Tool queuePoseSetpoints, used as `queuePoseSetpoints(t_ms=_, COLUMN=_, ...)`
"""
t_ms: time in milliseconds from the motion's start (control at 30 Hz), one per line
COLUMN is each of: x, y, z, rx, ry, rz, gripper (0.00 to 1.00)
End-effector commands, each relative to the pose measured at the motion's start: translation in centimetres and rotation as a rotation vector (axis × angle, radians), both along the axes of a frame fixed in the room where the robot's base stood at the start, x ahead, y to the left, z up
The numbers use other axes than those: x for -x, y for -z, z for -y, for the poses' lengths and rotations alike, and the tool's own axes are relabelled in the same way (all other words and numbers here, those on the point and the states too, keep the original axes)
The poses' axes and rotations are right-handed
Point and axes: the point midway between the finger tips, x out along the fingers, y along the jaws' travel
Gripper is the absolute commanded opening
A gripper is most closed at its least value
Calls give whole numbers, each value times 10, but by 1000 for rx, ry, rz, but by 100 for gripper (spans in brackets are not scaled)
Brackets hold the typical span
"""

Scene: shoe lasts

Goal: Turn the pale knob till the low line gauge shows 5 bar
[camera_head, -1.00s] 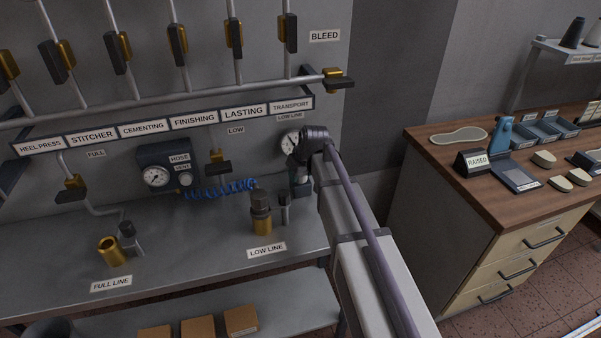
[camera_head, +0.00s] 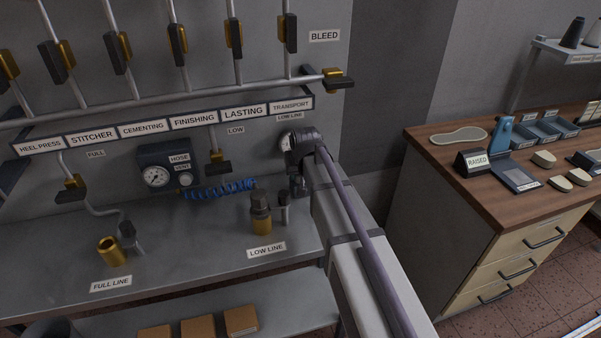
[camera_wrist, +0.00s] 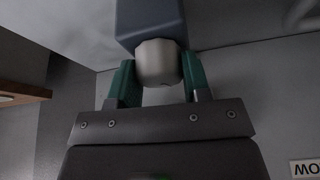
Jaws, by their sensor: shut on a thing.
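The pale knob (camera_wrist: 158,62) shows in the wrist view, a cream rounded cap under a blue-grey block (camera_wrist: 150,20). My gripper (camera_wrist: 159,80) has its green fingers on both sides of the knob and is shut on it. In the head view my arm's end hides the knob and the fingers. The low line gauge (camera_head: 284,143) is a white dial on the back wall, mostly covered by my wrist, so its reading cannot be told. The LOW LINE label (camera_head: 290,116) is above it.
A brass and dark low line fitting (camera_head: 261,212) stands on the grey bench (camera_head: 190,255), left of my arm. A blue coiled hose (camera_head: 220,190) runs behind it. The hose gauge (camera_head: 155,177) is farther left. A wooden-topped cabinet (camera_head: 470,200) stands to the right.

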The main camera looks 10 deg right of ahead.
Motion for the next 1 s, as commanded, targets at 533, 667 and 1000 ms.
queuePoseSetpoints(t_ms=533, x=0, y=0, z=0, rx=0, ry=-1, rz=-1, gripper=68)
queuePoseSetpoints(t_ms=667, x=1, y=-4, z=0, rx=0, ry=-1, rz=-1, gripper=68)
queuePoseSetpoints(t_ms=1000, x=27, y=-73, z=-1, rx=0, ry=-1, rz=-1, gripper=68)
